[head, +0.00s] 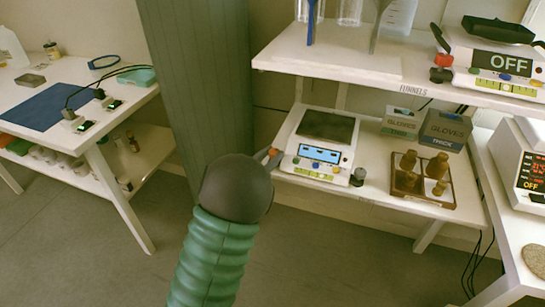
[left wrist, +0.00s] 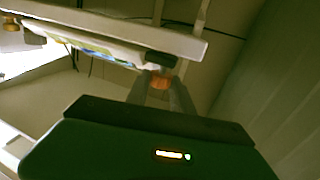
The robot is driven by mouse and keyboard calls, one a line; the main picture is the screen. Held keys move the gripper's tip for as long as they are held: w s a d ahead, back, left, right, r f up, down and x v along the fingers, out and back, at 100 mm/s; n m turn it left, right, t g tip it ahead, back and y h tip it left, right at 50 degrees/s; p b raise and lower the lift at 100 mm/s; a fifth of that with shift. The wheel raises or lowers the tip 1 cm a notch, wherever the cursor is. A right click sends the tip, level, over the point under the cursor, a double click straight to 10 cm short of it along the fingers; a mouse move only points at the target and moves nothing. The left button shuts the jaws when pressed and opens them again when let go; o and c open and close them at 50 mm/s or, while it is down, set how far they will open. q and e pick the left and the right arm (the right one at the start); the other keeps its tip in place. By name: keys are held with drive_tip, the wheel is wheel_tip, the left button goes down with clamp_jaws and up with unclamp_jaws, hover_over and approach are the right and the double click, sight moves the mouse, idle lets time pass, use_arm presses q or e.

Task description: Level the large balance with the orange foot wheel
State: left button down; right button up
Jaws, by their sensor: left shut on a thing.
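The large balance (head: 322,150) stands on the lower shelf, with a dark square pan and a lit blue display. An orange foot wheel (head: 273,151) shows at its left side, beside my left wrist. In the left wrist view, the orange foot wheel (left wrist: 160,82) sits below a dark foot part, between the two fingers of my left gripper (left wrist: 161,88), which is shut on it. In the head view my dark round wrist and green arm hide most of this gripper (head: 270,158). A grey foot wheel (head: 357,176) is at the balance's front right. My right gripper is not in view.
A brown rack with bottles (head: 422,180) and glove boxes (head: 445,130) stand right of the balance. The upper shelf (head: 330,62) overhangs, holding another balance (head: 492,65) reading OFF. A grey-green panel (head: 200,80) stands left. Open floor lies below.

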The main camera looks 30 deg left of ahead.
use_arm(q)
drive_tip(key=m+h, duration=0.2)
drive_tip(key=a+m+g+h+p, duration=0.1)
drive_tip(key=h, duration=0.2)
drive_tip(key=shift+r+m+h, duration=0.1)
drive_tip(key=shift+m+h, duration=0.2)
drive_tip(key=shift+m, duration=0.1)
drive_tip(key=m+g+h+p, duration=0.1)
drive_tip(key=h, duration=0.1)
drive_tip(key=m+g+h+p, duration=0.1)
drive_tip(key=m+h, duration=0.1)
drive_tip(key=shift+w+a+m+g+h, duration=0.1)
drive_tip(key=shift+w+m+g+h, duration=0.05)
drive_tip(key=shift+m+g+h, duration=0.2)
drive_tip(key=shift+w+a+m+g+h+p, duration=0.1)
drive_tip(key=shift+m+g+h+p, duration=0.2)
drive_tip(key=shift+m+g+h, duration=0.8)
drive_tip(key=shift+w+f+m+g+h, duration=0.1)
drive_tip(key=shift+f+m+g+h, duration=0.1)
drive_tip(key=shift+m+g+h, duration=0.65)
drive_tip(key=shift+w+a+m+g+h, duration=0.15)
drive_tip(key=shift+m+g+h, duration=0.75)
drive_tip(key=shift+g, duration=1.2)
drive_tip(key=c, duration=1.1)
unclamp_jaws()
drive_tip(key=shift+m, duration=0.3)
